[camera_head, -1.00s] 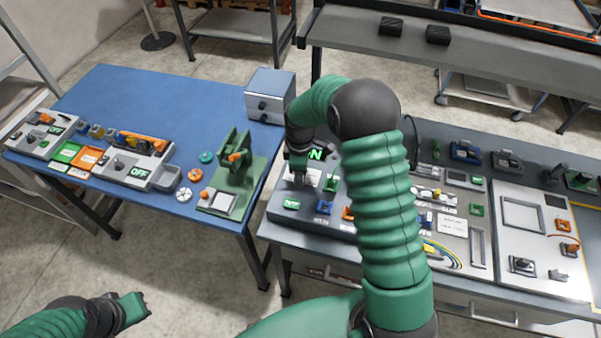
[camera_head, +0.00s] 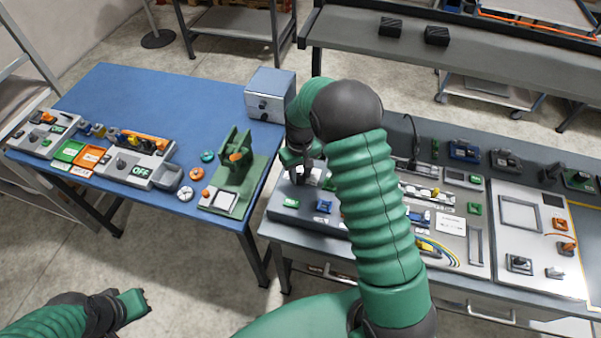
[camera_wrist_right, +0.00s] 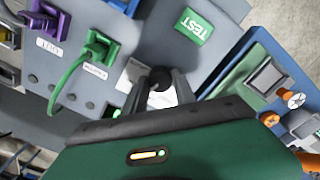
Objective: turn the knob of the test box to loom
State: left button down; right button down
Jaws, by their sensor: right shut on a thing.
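The test box (camera_head: 283,216) is a grey box at the left end of the right-hand bench. Its green TEST label (camera_wrist_right: 194,27) is readable in the right wrist view. My right gripper (camera_head: 299,180) is over the box's top. In the wrist view its fingers (camera_wrist_right: 161,88) are shut on the dark knob (camera_wrist_right: 160,76), over a white plate. The fingers hide much of the knob and plate, so I cannot read the knob's setting. My left gripper (camera_head: 137,304) is low at the left, away from the benches; its jaw state is unclear.
A green plug with a cable (camera_wrist_right: 98,47) and a purple plug (camera_wrist_right: 48,22) sit on the box beside the knob. The blue table (camera_head: 190,105) at left carries a green fixture (camera_head: 232,170). More panels stand to the right.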

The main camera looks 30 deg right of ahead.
jog(key=m, duration=0.4)
jog(key=shift+a+p, duration=0.1)
jog(key=shift+p, duration=0.25)
jog(key=m, duration=0.4)
jog(key=shift+w+m+p, duration=0.1)
jog(key=shift+m+p, duration=0.2)
jog(key=shift+p, duration=0.05)
jog(key=c, duration=1.3)
grip_release()
jog(key=shift+o, duration=1.4)
jog(key=shift+w+f, duration=0.1)
